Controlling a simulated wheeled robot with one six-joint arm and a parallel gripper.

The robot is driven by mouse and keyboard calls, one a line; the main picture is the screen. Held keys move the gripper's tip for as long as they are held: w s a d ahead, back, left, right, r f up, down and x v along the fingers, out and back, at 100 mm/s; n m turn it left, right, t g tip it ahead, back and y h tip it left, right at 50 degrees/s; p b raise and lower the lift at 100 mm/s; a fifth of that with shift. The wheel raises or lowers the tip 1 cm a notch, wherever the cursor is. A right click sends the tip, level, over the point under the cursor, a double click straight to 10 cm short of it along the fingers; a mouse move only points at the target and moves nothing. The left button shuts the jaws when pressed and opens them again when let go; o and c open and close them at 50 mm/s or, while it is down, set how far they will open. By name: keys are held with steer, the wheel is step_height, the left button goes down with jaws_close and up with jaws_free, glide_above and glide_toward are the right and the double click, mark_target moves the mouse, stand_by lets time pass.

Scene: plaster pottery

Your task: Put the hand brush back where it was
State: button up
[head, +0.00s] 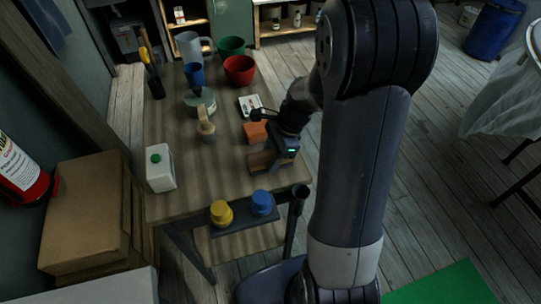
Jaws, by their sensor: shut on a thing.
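My gripper (279,160) is low over the right front part of the wooden table, shut on a brown wooden piece that looks like the hand brush (261,161). The brush lies along the gripper's left side at or just above the tabletop. The gripper hides its right part, and I cannot tell whether it touches the table.
An orange block (255,132) is close behind the brush, with a white card-like item (250,104) beyond. Table between is clear.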

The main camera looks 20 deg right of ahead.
steer(key=shift+f, duration=0.1)
steer(key=o, duration=1)
steer(key=shift+c, duration=0.2)
steer(key=v, duration=1.2)
steer(key=shift+p, duration=0.35)
